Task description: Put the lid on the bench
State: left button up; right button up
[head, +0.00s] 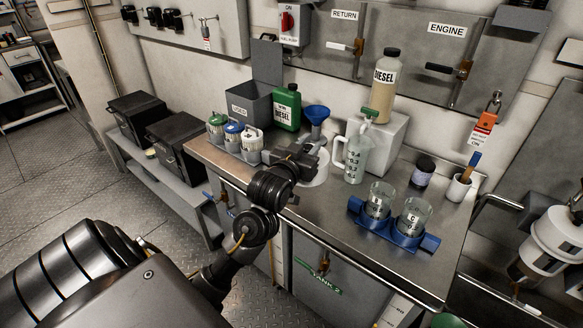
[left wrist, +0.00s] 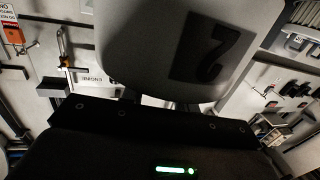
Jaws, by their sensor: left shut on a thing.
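My left gripper (head: 308,152) is over the back middle of the steel bench (head: 300,215) in the head view. It is shut on a pale rounded piece that looks like the lid (head: 317,174), mostly hidden behind the gripper. In the left wrist view the lid (left wrist: 135,50) fills the upper middle, with a dark square mark bearing a figure like an upside-down 2. Whether the lid touches the bench top is hard to tell. My right gripper is not in view.
Several small canisters (head: 233,133) stand to the left. A blue holder (head: 372,234) with two glass cups is at the front right. The bench's front middle is clear.

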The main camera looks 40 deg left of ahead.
pick_arm(q)
jog(key=a, duration=0.1)
jog(key=w+a+f, duration=0.1)
jog(key=a, duration=0.1)
jog(key=a+f, duration=0.1)
jog(key=shift+w+a+f, duration=0.2)
jog(key=shift+w+a, duration=0.05)
jog(key=shift+w, duration=0.15)
jog(key=shift+w+a+f+p, duration=0.1)
jog(key=shift+w+a+f, duration=0.15)
jog(key=shift+a+f, duration=0.75)
jog(key=shift+w+a+f+p, duration=0.15)
jog(key=shift+w+a+f, duration=0.15)
jog(key=shift+f, duration=1.5)
jog(key=shift+w+a+f+p, duration=0.1)
jog(key=shift+w+a+f, duration=0.3)
jog(key=shift+f, duration=1)
jog(key=shift+s+a, duration=0.15)
jog(key=o, duration=1.1)
jog(key=shift+f, duration=0.1)
